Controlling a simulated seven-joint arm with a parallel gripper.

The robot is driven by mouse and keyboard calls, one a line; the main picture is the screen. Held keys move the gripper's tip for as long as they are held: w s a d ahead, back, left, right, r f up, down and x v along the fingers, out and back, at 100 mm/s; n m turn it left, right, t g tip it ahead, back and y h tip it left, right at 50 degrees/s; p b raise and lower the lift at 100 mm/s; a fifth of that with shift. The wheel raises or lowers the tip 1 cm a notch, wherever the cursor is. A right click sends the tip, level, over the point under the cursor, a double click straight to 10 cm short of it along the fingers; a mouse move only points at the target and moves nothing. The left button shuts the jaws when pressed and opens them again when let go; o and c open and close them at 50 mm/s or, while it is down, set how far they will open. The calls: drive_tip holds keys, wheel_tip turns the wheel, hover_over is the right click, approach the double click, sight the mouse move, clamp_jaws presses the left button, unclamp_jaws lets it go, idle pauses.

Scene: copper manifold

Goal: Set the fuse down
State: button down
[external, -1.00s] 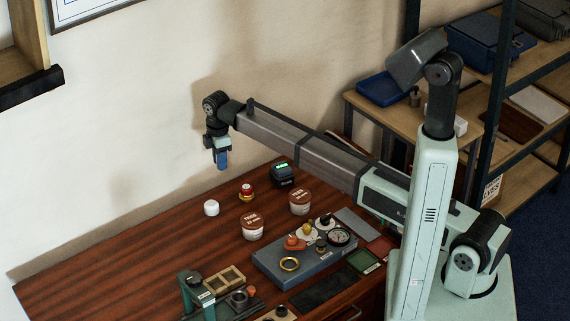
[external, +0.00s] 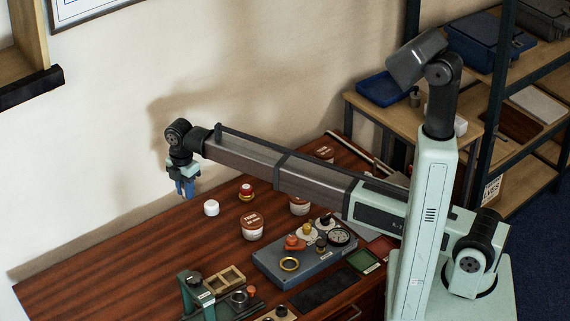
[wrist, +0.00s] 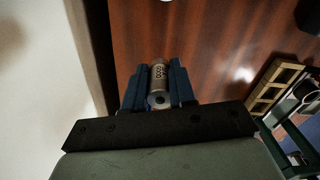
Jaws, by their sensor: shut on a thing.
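My gripper (external: 186,191) is at the left in the external view, above the back left part of the wooden table (external: 120,275) and near the wall. In the wrist view, its dark blue fingers close on both sides of the fuse (wrist: 158,80), a small grey-brown cylinder with dark print and a light metal end. The fuse is in line with the fingers, and bare table shows beyond it. The fuse is too small or hidden by the fingers to make out in the external view.
A blue-grey panel (external: 275,264) bears several fittings. A wooden divided tray (external: 224,279) is near the front. The table's left part is clear.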

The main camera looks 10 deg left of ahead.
sight(190, 222)
drive_tip(key=shift+f, duration=4.95)
drive_tip(key=shift+f, duration=0.15)
drive_tip(key=c, duration=0.9)
unclamp_jaws()
drive_tip(key=shift+c, duration=0.2)
wheel_tip(190, 222, up, 12)
drive_tip(key=shift+r, duration=0.15)
